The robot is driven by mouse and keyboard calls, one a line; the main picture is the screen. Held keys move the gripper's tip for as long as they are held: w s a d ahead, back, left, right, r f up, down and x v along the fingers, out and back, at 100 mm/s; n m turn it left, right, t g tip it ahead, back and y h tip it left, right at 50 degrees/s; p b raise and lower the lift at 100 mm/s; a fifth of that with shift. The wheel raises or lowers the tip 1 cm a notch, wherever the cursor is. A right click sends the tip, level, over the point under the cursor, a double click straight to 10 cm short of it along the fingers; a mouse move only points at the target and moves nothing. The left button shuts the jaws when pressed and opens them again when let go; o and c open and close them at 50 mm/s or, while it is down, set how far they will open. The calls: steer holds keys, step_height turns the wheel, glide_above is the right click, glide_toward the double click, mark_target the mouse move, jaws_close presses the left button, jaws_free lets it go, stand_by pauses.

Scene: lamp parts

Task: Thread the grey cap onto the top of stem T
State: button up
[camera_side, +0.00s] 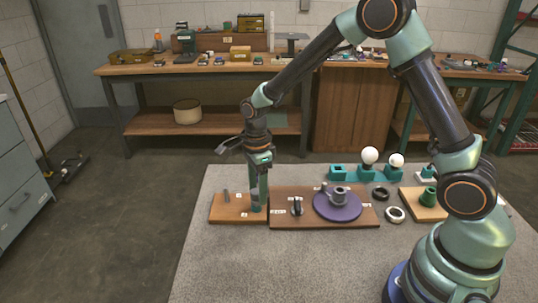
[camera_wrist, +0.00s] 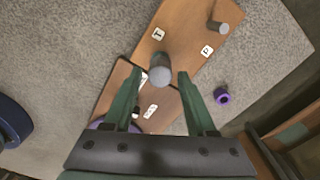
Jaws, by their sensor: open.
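My gripper (camera_side: 257,200) is open over the left wooden board (camera_side: 232,215). In the wrist view its two green fingers (camera_wrist: 160,77) stand apart on either side of a grey cylinder (camera_wrist: 161,70) with a rounded, lighter end. This cylinder stands by the label T (camera_wrist: 158,34), so it looks like stem T. I cannot tell whether its rounded end is the grey cap or the bare stem top. The fingers do not clearly touch it.
The middle board (camera_side: 285,221) holds a small dark upright part (camera_side: 297,207) and a purple disc (camera_side: 322,208) with a grey fitting (camera_side: 339,195). A purple ring (camera_wrist: 222,96) lies on the grey table. Bulbs in teal holders (camera_side: 369,156) stand at the back. The front table is clear.

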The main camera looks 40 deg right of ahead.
steer(key=n, duration=0.4)
steer(key=shift+w+n, duration=0.15)
steer(key=shift+n, duration=0.25)
steer(key=n, duration=0.4)
steer(key=shift+w+n, duration=0.1)
steer(key=shift+n, duration=0.3)
jaws_close()
steer(key=m, duration=0.6)
steer(key=shift+m, duration=0.5)
steer(key=m, duration=0.4)
steer(key=shift+s+m, duration=0.2)
steer(key=shift+m, duration=0.2)
steer(key=shift+o, duration=0.9)
jaws_free()
